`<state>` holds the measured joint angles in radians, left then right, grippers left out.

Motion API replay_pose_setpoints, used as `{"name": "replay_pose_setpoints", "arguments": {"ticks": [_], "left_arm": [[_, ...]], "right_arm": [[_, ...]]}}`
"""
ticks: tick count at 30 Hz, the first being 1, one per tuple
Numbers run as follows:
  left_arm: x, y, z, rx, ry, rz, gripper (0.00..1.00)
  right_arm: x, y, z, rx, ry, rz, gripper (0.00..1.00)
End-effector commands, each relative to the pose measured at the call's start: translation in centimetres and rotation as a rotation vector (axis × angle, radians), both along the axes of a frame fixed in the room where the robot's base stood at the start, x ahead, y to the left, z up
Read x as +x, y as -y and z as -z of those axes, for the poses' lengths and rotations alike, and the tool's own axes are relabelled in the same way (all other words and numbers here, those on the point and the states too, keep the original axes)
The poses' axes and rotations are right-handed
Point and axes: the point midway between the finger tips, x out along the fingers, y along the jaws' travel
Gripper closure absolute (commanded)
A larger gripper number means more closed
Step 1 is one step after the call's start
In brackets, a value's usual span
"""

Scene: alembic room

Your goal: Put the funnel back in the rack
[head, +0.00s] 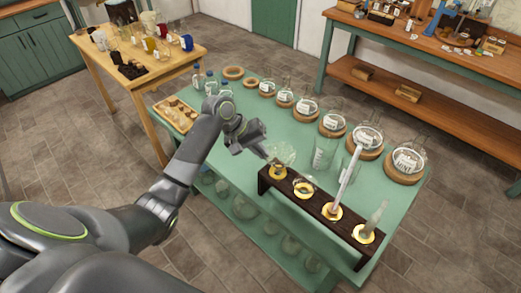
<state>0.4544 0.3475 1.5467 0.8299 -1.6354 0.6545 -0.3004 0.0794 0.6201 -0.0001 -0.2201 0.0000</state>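The rack (320,222) is a long dark wooden stand with a row of yellow-ringed holes, at the front right of the green table. A clear glass piece that looks like the funnel (283,153) is at the rack's left end, by the leftmost ring. My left gripper (266,157) reaches in from the left, with its fingertips against or very near this glass. The view is too small to tell whether the fingers are closed on it. The second ring (303,188) looks empty. Glass pieces stand in the two rings on the right. My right gripper is not in view.
Several round flasks (306,107) on cork rings line the table's back edge. A clear beaker (324,154) stands behind the rack. A wooden tray (163,107) and small bottles (211,82) are at the left. More glassware sits on the lower shelf.

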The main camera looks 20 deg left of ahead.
Motion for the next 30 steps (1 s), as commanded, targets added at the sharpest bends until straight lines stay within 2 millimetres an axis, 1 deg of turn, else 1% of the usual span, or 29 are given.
{"name": "replay_pose_setpoints", "arguments": {"ticks": [30], "left_arm": [[0.0, 0.0, 1.2, -0.001, 0.001, -0.001, 1.0]], "right_arm": [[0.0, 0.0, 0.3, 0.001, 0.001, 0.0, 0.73]]}}
